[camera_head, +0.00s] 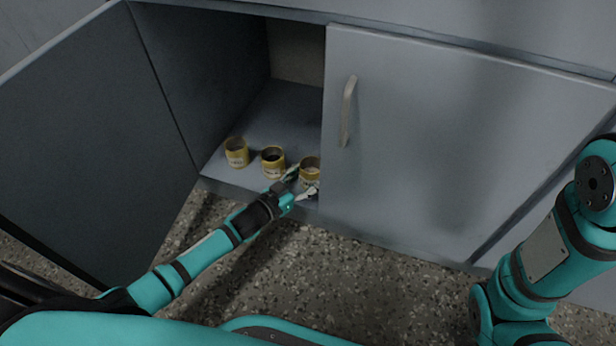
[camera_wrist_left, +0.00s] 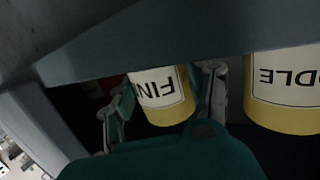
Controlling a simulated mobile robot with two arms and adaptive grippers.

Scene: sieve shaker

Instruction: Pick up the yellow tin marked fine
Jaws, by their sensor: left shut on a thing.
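The yellow tin marked fine (camera_head: 310,166) is the rightmost of three yellow tins in the open cabinet. In the left wrist view the tin (camera_wrist_left: 160,92) shows a white label with "FIN" readable. My left gripper (camera_head: 301,183) reaches in from the front. In the left wrist view the left gripper (camera_wrist_left: 164,106) has one finger on each side of this tin and is shut on it. The tin looks about upright; I cannot tell whether its base touches the cabinet floor. My right gripper is out of view.
A middle yellow tin (camera_head: 273,163) stands close to the left of the held one; its label reads "DDLE" in the left wrist view (camera_wrist_left: 285,88). Another tin (camera_head: 237,153) stands further left. A closed door (camera_head: 430,140) borders the held tin's right; the left door (camera_head: 90,140) stands open.

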